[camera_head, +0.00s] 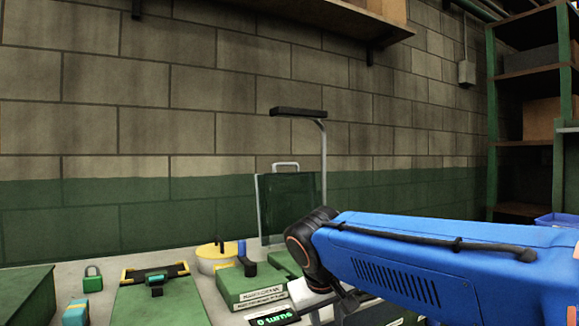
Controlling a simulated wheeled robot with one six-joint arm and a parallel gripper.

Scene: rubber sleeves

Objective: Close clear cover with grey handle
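I cannot make out my gripper's fingers; pale and dark parts under the arm are unclear.
A green box with a label (236,282) and a "0 turns" display (275,319) sit in front of the cover. A yellow round part (214,258), a green padlock (93,279) and a yellow-black latch fixture (155,273) are left. A lamp (299,112) stands behind.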

